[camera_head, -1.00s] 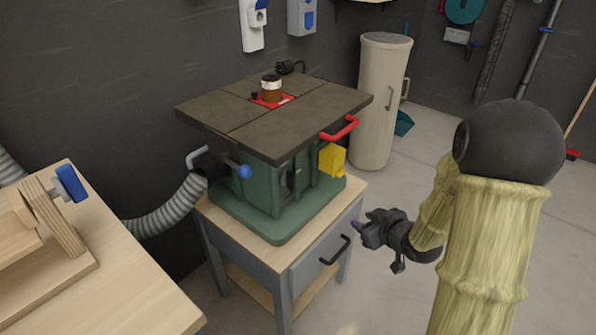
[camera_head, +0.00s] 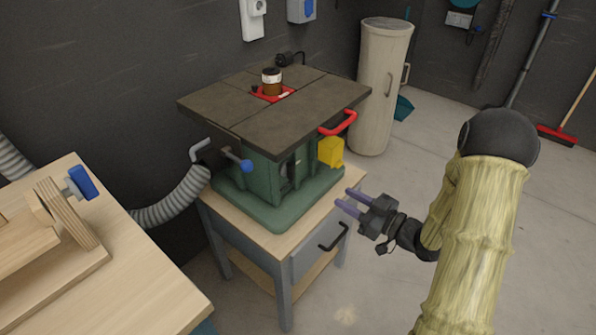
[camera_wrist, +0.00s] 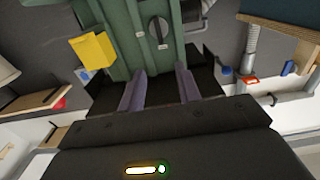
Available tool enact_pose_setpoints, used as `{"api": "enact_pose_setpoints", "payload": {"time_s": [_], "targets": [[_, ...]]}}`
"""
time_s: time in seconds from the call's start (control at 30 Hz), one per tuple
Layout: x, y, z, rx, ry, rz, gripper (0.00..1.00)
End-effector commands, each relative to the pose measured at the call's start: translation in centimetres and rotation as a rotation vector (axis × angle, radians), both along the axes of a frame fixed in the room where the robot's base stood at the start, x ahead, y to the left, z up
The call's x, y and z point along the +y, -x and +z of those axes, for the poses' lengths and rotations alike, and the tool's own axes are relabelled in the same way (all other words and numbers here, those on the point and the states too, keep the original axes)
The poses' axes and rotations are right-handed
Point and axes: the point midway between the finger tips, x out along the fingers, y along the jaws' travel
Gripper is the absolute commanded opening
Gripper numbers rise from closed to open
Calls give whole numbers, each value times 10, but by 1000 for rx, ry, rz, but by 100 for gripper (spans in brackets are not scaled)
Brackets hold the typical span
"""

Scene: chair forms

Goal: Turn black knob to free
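The black knob (camera_wrist: 158,31) is on the green body of the router table (camera_wrist: 185,15) in the wrist view. It is a dark round knob with a raised bar standing roughly upright in the picture. In the head view the knob is small and dark on the green side (camera_head: 289,168), too small to read its setting. My gripper (camera_head: 346,198) is in front of the machine, to the right of the knob and apart from it. Its two purple fingers are spread with nothing between them; the wrist view also shows them open (camera_wrist: 160,84), below the knob.
A yellow box (camera_head: 331,151) and a red handle (camera_head: 338,123) stick out at the machine's right. A blue-tipped lever (camera_head: 236,160) is at its left.

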Motion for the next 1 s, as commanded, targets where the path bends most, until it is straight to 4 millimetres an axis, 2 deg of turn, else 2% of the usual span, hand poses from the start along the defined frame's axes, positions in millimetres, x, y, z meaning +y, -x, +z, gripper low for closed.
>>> {"api": "enact_pose_setpoints", "payload": {"time_s": [0.83, 1.0], "targets": [[112, -86, 0, -2, 1, 4, 34], [129, -99, 0, -1, 1, 2, 34]]}}
